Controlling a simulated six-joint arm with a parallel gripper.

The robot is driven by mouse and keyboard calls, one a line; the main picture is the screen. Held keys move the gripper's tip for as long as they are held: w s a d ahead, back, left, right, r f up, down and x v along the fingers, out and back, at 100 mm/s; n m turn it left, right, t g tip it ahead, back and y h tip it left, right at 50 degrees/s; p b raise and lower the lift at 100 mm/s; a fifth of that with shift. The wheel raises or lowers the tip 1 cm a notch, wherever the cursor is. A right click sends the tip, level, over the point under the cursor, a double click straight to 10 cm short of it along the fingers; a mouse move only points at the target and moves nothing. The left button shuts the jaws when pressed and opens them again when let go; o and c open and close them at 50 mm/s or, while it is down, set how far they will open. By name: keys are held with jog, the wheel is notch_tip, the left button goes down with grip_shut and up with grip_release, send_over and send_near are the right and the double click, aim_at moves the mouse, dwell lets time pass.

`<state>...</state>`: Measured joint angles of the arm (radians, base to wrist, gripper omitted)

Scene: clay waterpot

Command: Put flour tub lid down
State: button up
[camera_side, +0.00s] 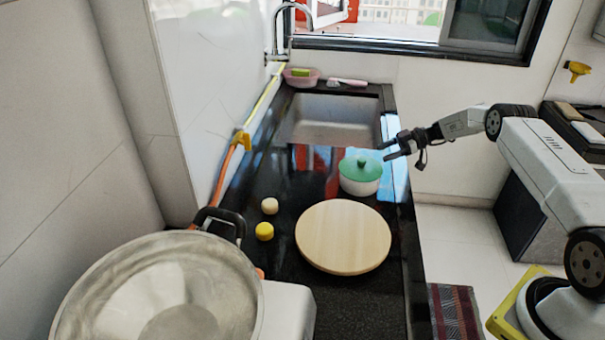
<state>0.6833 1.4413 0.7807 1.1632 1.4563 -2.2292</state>
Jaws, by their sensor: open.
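A white tub (360,186) stands on the black counter, in front of the sink. A green lid (361,168) with a round knob sits on top of the tub and covers its opening. My gripper (384,151) is open and empty. Its fingers point left, just right of the lid's knob and a little above the lid, with a gap that looks small. Whether a finger touches the lid cannot be told from this angle.
A round wooden board (343,237) lies in front of the tub. Two small round pieces, one cream (270,206) and one yellow (264,231), lie left of it. A large metal pan (160,290) fills the lower left. The sink (333,118) is behind.

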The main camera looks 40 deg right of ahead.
jog(key=shift+s+d+r, duration=0.25)
jog(key=shift+d, duration=0.25)
jog(key=shift+a, duration=0.1)
